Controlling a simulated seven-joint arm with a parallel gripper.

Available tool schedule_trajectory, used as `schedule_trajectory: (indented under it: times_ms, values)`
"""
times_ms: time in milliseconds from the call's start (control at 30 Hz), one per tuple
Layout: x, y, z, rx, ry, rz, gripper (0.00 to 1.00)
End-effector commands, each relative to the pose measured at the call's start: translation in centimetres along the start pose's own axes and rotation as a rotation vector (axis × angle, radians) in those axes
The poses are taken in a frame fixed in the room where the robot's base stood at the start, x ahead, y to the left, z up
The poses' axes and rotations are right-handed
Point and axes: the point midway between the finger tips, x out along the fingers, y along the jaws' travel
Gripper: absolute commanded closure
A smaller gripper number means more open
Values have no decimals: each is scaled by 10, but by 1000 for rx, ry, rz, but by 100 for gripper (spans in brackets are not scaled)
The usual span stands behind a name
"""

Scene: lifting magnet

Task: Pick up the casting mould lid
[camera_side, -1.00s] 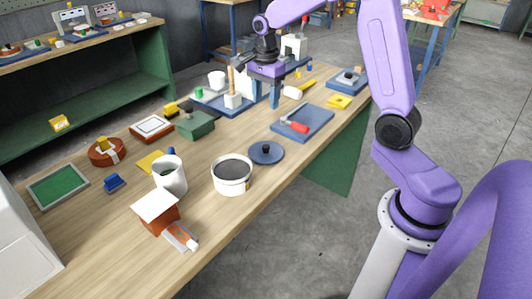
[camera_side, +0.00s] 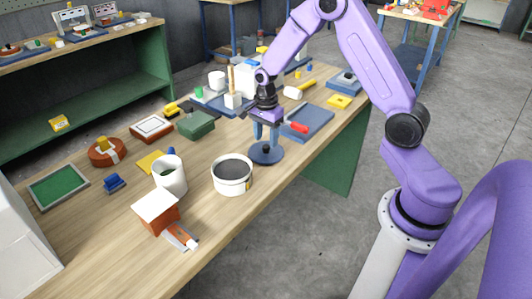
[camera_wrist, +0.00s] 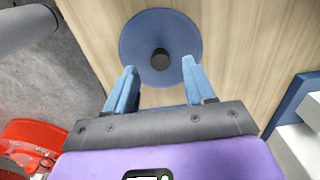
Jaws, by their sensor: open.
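The casting mould lid is a flat round blue disc (camera_side: 267,159) with a short black knob in its centre, lying on the wooden bench. In the wrist view, the lid (camera_wrist: 138,35) lies just ahead of my gripper (camera_wrist: 159,66), with its black knob (camera_wrist: 160,59) roughly in line between the two blue fingertips. In the side view, my gripper (camera_side: 264,137) points down above the lid, close to the knob. Its fingers are open and nothing is held. The side view does not show clearly how much height remains between fingertips and knob.
A white round pot (camera_side: 219,184) with dark filling stands to the lid's left, near a white mug (camera_side: 171,182). A blue board (camera_side: 314,121) with a red-handled tool (camera_side: 298,127) lies behind to the right. A green box (camera_side: 196,126) sits further left.

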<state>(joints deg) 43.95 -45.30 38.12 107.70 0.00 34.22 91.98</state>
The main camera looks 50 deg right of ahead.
Motion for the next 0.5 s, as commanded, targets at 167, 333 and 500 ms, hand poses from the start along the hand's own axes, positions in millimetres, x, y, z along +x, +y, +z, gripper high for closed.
schedule_trajectory:
  times_ms: [167,333,500]
  values:
    - [22,0,0,-1,0,1,46]
    - [30,0,0,0,0,-1,46]
    - [30,-1,0,0,0,-2,46]
